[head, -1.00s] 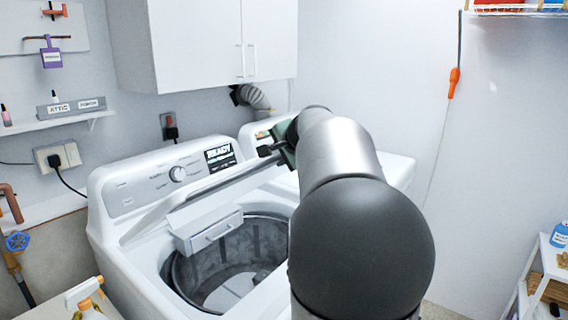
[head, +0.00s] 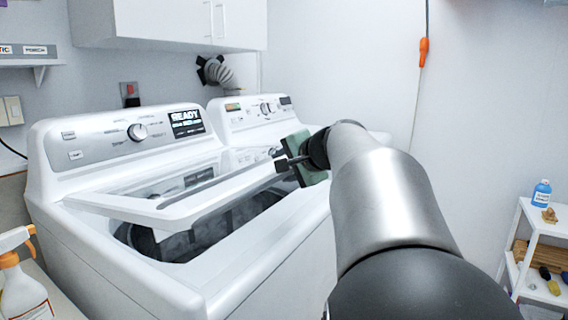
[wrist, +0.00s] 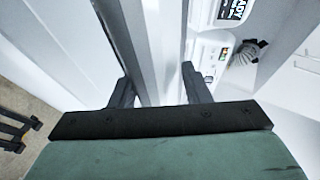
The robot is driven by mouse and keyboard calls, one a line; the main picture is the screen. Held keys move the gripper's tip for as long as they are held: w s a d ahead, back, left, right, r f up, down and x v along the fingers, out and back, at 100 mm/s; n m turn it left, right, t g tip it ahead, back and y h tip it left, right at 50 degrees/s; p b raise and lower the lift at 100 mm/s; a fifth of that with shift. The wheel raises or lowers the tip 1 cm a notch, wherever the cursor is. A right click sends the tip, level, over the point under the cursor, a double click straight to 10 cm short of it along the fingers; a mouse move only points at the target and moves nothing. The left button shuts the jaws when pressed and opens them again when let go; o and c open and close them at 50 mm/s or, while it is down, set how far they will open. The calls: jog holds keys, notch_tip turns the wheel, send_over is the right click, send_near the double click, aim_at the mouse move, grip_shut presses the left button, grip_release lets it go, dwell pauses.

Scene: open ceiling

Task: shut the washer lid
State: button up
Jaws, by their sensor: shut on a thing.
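The white washer (head: 110,262) stands at left with READY on its display. Its lid (head: 235,186), white-framed with a dark see-through panel, is tilted low over the tub, its front edge raised above the opening. My gripper (head: 280,161) is at the lid's right side. In the wrist view, the fingers of my gripper (wrist: 158,84) are on either side of the lid's edge (wrist: 150,45), shut on it. The dark drum shows under the lid; the exact contact is small in the head view.
A second white machine (head: 232,112) stands behind the washer. A wall cabinet (head: 165,22) hangs above. A spray bottle (head: 22,285) stands at lower left. A white shelf cart (head: 545,240) is at right.

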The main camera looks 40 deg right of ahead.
aim_at(285, 219)
jog(key=shift+o, duration=0.8)
notch_tip(285, 219, down, 8)
jog(key=b, duration=0.4)
jog(key=shift+s+a+b, duration=0.1)
jog(key=shift+s+b, duration=0.05)
jog(key=shift+b, duration=0.25)
jog(key=shift+a+f+b, duration=0.1)
jog(key=shift+f+b, duration=0.5)
jog(key=shift+f, duration=0.3)
jog(key=o, duration=0.9)
jog(key=r+p+v, duration=0.1)
jog(key=v, duration=0.8)
jog(key=shift+w+d, duration=0.25)
jog(key=shift+r, duration=0.1)
